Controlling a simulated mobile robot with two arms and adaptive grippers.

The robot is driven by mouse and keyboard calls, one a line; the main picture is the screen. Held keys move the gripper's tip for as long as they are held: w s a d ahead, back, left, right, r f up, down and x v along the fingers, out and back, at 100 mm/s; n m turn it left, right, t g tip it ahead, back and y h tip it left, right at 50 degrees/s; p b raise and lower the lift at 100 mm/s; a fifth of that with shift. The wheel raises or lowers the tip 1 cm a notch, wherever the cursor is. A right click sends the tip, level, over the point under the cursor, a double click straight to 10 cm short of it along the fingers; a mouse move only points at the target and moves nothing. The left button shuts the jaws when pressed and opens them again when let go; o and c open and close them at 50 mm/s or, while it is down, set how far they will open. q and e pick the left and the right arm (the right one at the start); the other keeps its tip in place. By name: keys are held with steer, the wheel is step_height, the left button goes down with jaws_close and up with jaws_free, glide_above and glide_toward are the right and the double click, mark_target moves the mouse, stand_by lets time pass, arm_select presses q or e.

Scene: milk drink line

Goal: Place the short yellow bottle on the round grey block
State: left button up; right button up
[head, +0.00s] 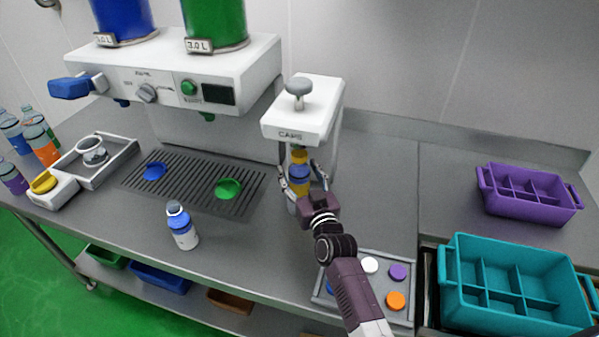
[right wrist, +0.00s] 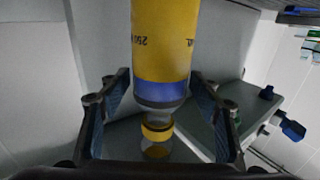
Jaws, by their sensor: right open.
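My left gripper is not in view.
A tray of coloured caps (head: 408,312), a teal crate (head: 450,297) and a purple crate (head: 530,211) are at right. The dispenser (head: 170,70) stands behind. Bare bench lies front centre.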

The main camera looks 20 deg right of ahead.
steer(key=shift+r, duration=0.15)
steer(key=shift+s, duration=0.3)
steer(key=s+b, duration=0.1)
steer(key=s, duration=1)
steer(key=shift+s+b, duration=0.2)
steer(key=shift+b, duration=0.2)
